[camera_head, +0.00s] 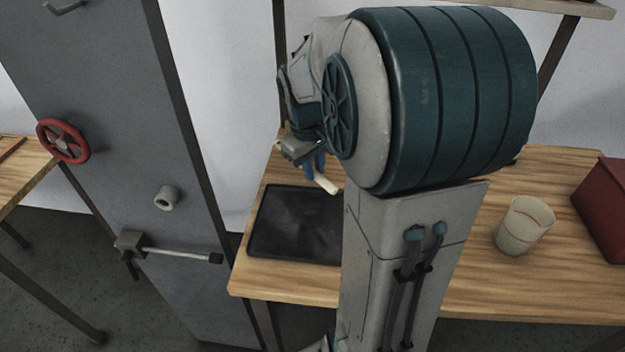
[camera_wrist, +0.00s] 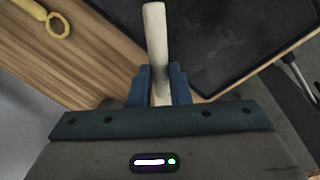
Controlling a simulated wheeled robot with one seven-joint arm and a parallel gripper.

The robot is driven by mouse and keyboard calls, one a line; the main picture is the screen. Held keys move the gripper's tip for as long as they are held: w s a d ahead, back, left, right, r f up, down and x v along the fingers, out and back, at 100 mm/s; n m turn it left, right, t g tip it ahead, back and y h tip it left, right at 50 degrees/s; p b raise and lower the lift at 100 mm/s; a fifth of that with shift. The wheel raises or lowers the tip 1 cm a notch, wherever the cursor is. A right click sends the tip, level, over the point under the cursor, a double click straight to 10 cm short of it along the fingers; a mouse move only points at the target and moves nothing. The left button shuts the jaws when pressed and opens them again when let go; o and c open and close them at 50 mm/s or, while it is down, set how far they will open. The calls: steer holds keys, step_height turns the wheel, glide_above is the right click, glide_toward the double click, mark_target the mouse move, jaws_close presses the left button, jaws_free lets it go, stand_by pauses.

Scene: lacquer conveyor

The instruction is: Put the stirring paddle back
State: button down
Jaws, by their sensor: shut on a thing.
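My gripper (camera_wrist: 160,88) is shut on the stirring paddle (camera_wrist: 154,38), a pale wooden stick held between the blue fingers in the wrist view. In the head view my gripper (camera_head: 316,168) is partly hidden by my arm, and the paddle (camera_head: 327,184) sticks out from it, over or near the dark tray (camera_head: 275,225). The tray also shows beside the paddle in the wrist view (camera_wrist: 225,40). I cannot tell whether the paddle touches the tray. The paddle's other end is hidden by my gripper.
A cream cup (camera_head: 523,226) stands on the wooden table (camera_head: 470,295) at the right, next to a dark red box (camera_head: 605,205). A grey panel (camera_head: 110,110) with a red handwheel (camera_head: 62,141) and a lever (camera_head: 170,250) stands at left. A yellow ringed thing (camera_wrist: 50,20) lies on the table.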

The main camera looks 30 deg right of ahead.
step_height(320, 180, down, 4)
steer(key=shift+w+a+f, duration=0.1)
steer(key=shift+a, duration=0.05)
stand_by(0.3)
steer(key=shift+f+b, duration=0.5)
steer(key=shift+f, duration=0.15)
steer(key=c, duration=1.3)
jaws_free()
steer(key=shift+c, duration=0.2)
steer(key=shift+r, duration=0.2)
